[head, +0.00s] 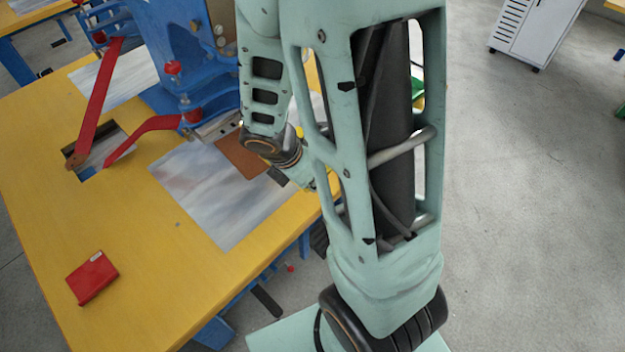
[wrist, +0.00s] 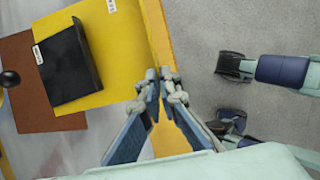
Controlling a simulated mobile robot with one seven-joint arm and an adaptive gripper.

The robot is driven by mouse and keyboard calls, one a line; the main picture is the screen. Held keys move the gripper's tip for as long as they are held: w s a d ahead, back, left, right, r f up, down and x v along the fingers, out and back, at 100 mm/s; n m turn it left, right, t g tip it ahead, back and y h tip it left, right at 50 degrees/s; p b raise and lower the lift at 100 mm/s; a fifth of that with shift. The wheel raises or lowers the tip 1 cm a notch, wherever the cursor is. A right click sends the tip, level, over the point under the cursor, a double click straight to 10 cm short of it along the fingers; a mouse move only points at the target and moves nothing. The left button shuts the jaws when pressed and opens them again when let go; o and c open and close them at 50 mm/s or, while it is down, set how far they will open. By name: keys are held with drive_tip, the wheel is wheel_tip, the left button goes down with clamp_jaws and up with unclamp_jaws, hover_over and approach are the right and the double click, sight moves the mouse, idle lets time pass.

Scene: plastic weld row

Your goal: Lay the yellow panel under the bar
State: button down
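The yellow panel (wrist: 115,60) shows in the wrist view, lying flat and overlapping a brown panel (wrist: 22,90). A black angled piece (wrist: 72,72) with a white label rests on its left part. In the head view my arm hides the yellow panel. My gripper (wrist: 159,78) points down over the panel's right edge by the table edge. Its fingertips are nearly together and nothing shows between them. The grey bar (head: 217,127) sits low on the blue machine in the head view, beside the brown panel (head: 238,153).
The blue machine (head: 190,50) with red levers stands on the yellow table (head: 150,270). A pale metal sheet (head: 215,205) covers part of the top. A red box (head: 92,278) lies at the table's near left. Open floor is to the right; a white cabinet (head: 533,30) stands far back.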

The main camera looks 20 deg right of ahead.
drive_tip(key=shift+w+a+f+b, duration=0.4)
drive_tip(key=shift+w+f, duration=0.25)
drive_tip(key=shift+w, duration=0.25)
drive_tip(key=shift+w+a+f+b, duration=0.25)
drive_tip(key=shift+w+a+f, duration=0.25)
drive_tip(key=shift+w, duration=0.4)
drive_tip(key=shift+w+a+f, duration=0.15)
drive_tip(key=shift+w+f, duration=0.2)
drive_tip(key=shift+w, duration=0.4)
drive_tip(key=p, duration=0.2)
hover_over(267, 169)
drive_tip(key=shift+w+a+f, duration=0.1)
drive_tip(key=shift+a+f, duration=0.05)
drive_tip(key=shift+f+b, duration=0.7)
drive_tip(key=shift+f, duration=0.45)
drive_tip(key=shift+f, duration=0.15)
drive_tip(key=c, duration=2.1)
unclamp_jaws()
